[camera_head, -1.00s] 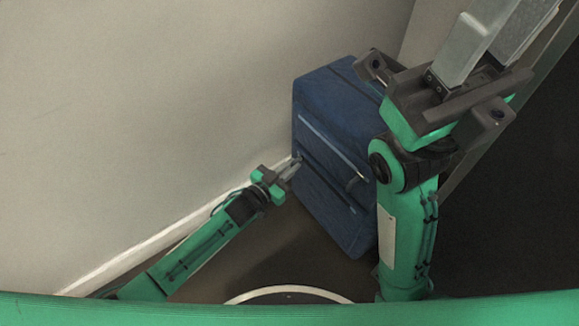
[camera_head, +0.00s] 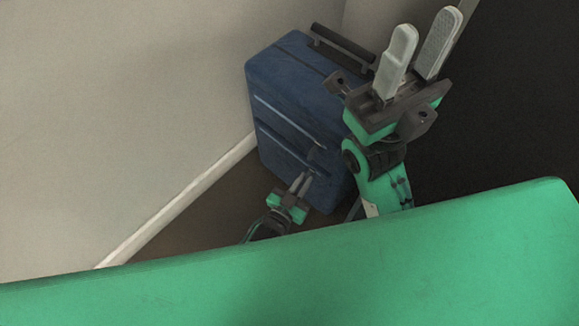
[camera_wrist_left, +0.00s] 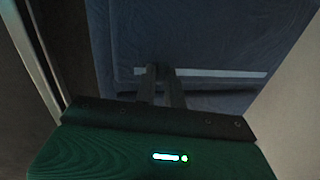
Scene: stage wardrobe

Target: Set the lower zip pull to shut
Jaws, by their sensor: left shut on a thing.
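The blue suitcase (camera_head: 290,80) stands upright by the wall. Two pale zip lines cross its front, an upper one (camera_head: 285,118) and a lower one (camera_head: 280,148). My left gripper (camera_head: 308,177) is at the right end of the lower zip line, its fingers shut on the small lower zip pull, which the fingertips hide. In the left wrist view, the fingers (camera_wrist_left: 161,72) meet at a pale zip strip (camera_wrist_left: 220,73) on the blue cloth. My right gripper (camera_head: 426,30) is open and empty, raised in front of the suitcase's right side.
A dark carry handle (camera_head: 343,44) sits on top of the suitcase. The pale wall (camera_head: 120,110) is close on the left. Brown floor (camera_head: 215,210) is clear there.

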